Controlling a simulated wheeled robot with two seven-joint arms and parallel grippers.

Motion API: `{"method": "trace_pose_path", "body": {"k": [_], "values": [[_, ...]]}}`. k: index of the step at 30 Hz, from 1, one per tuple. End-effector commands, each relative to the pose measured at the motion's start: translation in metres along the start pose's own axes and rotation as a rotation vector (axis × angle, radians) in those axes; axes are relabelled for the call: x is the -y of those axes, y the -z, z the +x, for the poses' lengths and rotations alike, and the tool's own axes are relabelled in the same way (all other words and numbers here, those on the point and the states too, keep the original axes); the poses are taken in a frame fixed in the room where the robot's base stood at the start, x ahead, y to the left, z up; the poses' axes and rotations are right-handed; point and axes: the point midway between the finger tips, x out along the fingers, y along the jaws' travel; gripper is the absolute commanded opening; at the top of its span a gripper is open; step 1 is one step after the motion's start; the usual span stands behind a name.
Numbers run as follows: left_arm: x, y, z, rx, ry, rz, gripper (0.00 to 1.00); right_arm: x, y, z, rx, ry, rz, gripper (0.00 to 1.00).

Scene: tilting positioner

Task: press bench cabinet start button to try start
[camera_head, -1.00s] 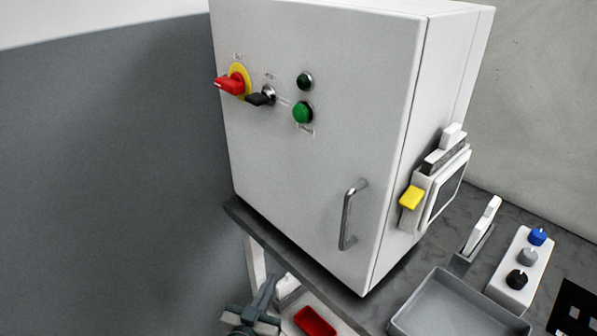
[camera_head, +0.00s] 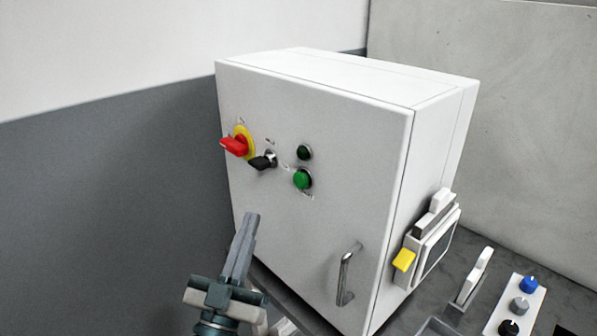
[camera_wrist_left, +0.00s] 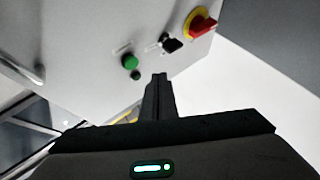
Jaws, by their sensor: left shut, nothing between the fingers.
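The white bench cabinet (camera_head: 265,235) stands on the bench with its door facing me. On the door are a bright green button (camera_head: 302,179), a dark green round lamp or button (camera_head: 304,152) above it, a black selector (camera_head: 262,162) and a red rotary handle on a yellow disc (camera_head: 236,146). My left gripper (camera_head: 251,218) is shut and empty, its fingertips pointing up in front of the door, below and left of the green button. In the left wrist view the shut fingertips (camera_wrist_left: 158,78) are near the green button (camera_wrist_left: 130,62), with a gap visible beside it. My right gripper is out of view.
A metal door handle (camera_head: 346,275) sticks out at the lower right of the door. A device with a yellow part (camera_head: 403,260) is on the cabinet's right side. A box with blue, grey and black knobs (camera_head: 518,305) stands on the bench at right.

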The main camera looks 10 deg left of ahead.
Motion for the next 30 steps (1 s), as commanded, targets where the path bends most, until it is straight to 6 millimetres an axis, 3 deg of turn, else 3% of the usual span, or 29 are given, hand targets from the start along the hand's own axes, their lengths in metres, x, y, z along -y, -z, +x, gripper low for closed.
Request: {"method": "trace_pose_path", "body": {"k": [3,8,22,30], "values": [[0.000,0.028,0.005,-0.046,0.000,0.000,0.00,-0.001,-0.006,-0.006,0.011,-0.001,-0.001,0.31],[0.000,0.043,0.007,-0.073,0.000,-0.001,0.00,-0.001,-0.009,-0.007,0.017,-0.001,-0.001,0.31],[0.000,0.043,0.008,-0.076,-0.001,-0.001,0.00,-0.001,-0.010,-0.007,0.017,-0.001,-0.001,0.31],[-0.007,0.036,0.018,-0.076,0.000,-0.002,0.00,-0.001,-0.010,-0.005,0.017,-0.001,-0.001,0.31]]}}
